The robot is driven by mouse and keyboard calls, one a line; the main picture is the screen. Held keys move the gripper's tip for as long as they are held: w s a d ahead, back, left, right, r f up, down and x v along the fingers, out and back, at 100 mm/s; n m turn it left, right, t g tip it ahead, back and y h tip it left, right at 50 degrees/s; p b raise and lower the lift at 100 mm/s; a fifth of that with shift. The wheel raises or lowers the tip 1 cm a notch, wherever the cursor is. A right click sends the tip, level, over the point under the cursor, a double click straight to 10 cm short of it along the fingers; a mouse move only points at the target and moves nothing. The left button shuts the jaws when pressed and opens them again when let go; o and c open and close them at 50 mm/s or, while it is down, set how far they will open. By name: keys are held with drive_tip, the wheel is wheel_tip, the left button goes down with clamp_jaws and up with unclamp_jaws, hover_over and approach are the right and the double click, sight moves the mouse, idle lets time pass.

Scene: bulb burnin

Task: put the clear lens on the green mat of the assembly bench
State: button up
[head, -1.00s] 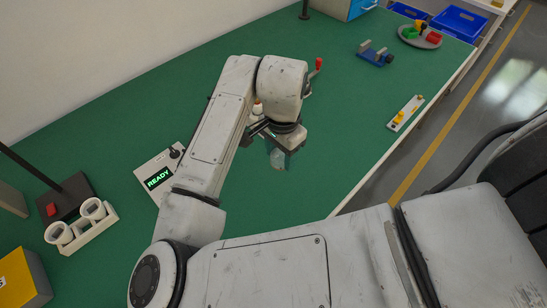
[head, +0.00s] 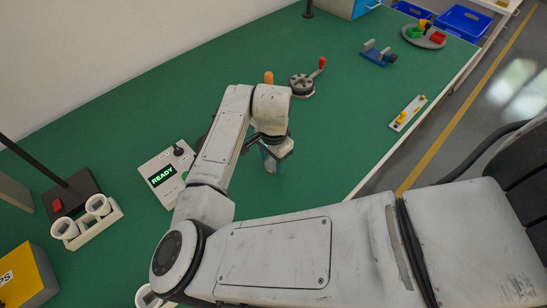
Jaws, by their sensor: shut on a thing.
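My gripper (head: 273,156) hangs above the green mat (head: 330,125) near the middle of the bench. It is shut on the clear lens (head: 270,166), a small see-through piece showing just below the fingers. My wrist covers the lens's upper part. The lens is over bare mat; I cannot tell whether its lower end touches the mat.
A grey round device with a red-knobbed crank (head: 303,84) stands behind my wrist. A box with a READY display (head: 163,175) and a white two-cup holder (head: 87,222) are at left. A blue fixture (head: 376,54) is far right. The mat right of my gripper is clear.

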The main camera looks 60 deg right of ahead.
drive_tip(key=shift+f, duration=0.1)
drive_tip(key=o, duration=1)
wheel_tip(320, 180, up, 12)
drive_tip(key=shift+b, duration=0.35)
